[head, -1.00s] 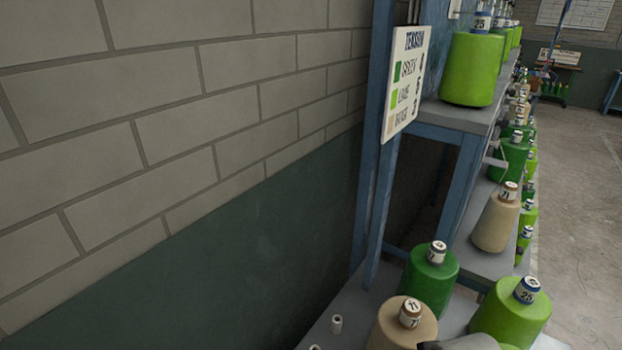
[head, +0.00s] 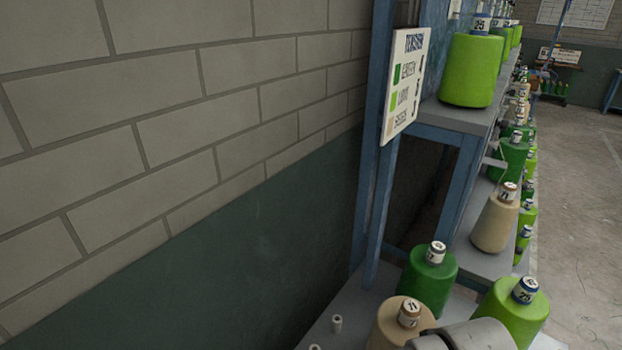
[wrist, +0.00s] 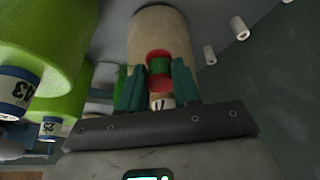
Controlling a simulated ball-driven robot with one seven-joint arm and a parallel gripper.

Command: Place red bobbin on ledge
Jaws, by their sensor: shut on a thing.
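My gripper (wrist: 158,88) shows in the wrist view with two teal fingers. They are shut on the red bobbin (wrist: 159,83), which has a green band around its middle. A beige cone (wrist: 160,28) is just behind the bobbin in that view; I cannot tell whether they touch. A small white label shows below the bobbin, between the fingers. In the head view a grey surface (head: 353,309), which looks like the ledge, runs along the wall. The bobbin and fingertips are hidden in the head view; only a grey part of my arm shows at the bottom.
A beige cone (head: 388,325), a dark green cone (head: 428,283) and a lime cone (head: 507,315) crowd the near surface. Small white tubes (head: 336,324) stand by the wall. A blue post (head: 372,160) and a sign (head: 403,85) rise behind. More cones fill the shelves.

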